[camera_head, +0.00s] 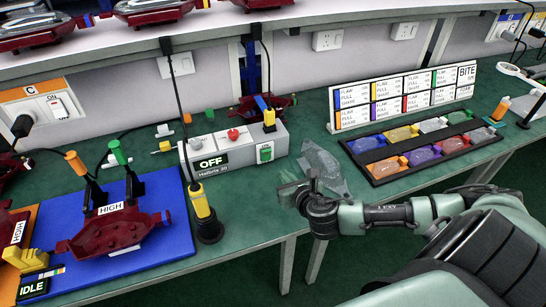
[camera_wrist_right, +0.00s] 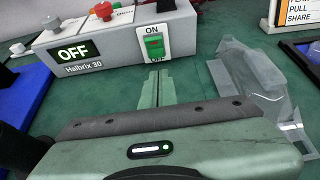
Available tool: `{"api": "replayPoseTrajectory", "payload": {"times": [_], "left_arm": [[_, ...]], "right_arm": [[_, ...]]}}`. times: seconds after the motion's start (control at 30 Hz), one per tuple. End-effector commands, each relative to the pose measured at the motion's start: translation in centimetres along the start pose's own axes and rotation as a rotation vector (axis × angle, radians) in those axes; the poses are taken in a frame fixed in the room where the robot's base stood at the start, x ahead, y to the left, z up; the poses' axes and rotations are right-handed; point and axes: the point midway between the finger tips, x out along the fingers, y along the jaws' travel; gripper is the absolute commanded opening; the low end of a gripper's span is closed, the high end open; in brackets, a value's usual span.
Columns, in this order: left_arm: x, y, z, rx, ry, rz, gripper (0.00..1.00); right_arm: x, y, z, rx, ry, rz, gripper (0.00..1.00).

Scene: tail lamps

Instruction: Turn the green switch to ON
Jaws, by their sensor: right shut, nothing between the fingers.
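The green switch (camera_head: 265,153) sits on the front face of a grey control box (camera_head: 228,165) labelled Halbrix 30. It also shows in the right wrist view (camera_wrist_right: 154,46), with ON marked above it and OFF marked below. The box's display (camera_head: 212,163) reads OFF. My right gripper (camera_head: 290,187) is over the green table in front of the box. In the right wrist view its two fingers (camera_wrist_right: 159,76) are together, empty, pointing at the box just below the switch, apparently short of touching it. My left gripper is not in view.
A clear plastic bag (camera_head: 325,168) lies right of the box, close to my right gripper. A black tray (camera_head: 425,148) of coloured parts lies farther right. A black-and-yellow tool (camera_head: 201,203) stands left of the box, beside a blue mat (camera_head: 170,195) with a red lamp.

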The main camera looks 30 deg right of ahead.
Motion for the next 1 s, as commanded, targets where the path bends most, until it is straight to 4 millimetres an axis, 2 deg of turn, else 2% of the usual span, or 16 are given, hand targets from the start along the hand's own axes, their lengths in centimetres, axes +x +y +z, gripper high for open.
{"api": "replayPoseTrajectory", "payload": {"times": [0.1,0.3,0.4,0.63,1.0], "left_arm": [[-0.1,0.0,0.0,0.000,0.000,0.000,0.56],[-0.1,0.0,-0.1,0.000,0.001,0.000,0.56],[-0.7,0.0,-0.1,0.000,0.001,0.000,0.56],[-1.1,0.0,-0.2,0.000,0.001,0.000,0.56],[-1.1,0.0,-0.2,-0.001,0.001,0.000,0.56]], "right_arm": [[2.7,0.0,0.1,0.005,-0.001,-0.004,0.00],[6.9,0.0,0.0,0.006,0.000,-0.003,0.00],[8.0,0.0,1.4,0.005,-0.002,-0.002,0.00],[9.5,0.0,2.6,0.005,0.002,-0.001,0.00],[9.7,0.0,2.8,0.005,0.003,-0.001,0.00]]}}
